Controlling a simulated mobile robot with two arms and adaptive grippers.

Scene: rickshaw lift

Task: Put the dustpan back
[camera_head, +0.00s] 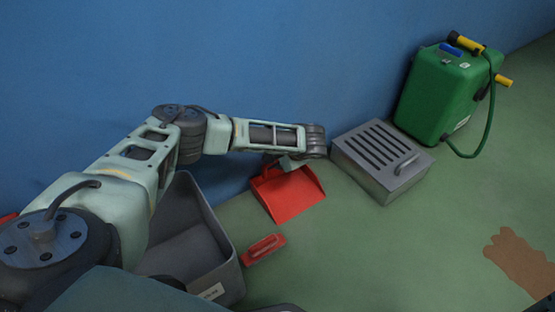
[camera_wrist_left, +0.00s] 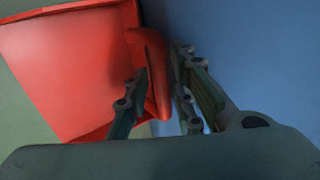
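The red dustpan (camera_head: 290,197) lies on the green floor by the blue wall, right of the grey bin. In the left wrist view the dustpan (camera_wrist_left: 75,65) fills the upper left, and its upright red handle (camera_wrist_left: 152,75) stands between my two fingers. My left gripper (camera_wrist_left: 163,80) is open around the handle. The fingers look spread, and I cannot tell whether either one touches it. In the head view my left gripper (camera_head: 283,163) is partly hidden under the wrist, at the dustpan's wall-side end. My right gripper is not in view.
A grey two-part bin (camera_head: 226,262) stands partly behind my left arm. A small red-handled tool (camera_head: 263,249) lies beside it. A slotted metal box (camera_head: 365,173) and a green canister (camera_head: 435,100) with a hose stand to the right. A brown patch (camera_head: 520,262) marks otherwise clear floor.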

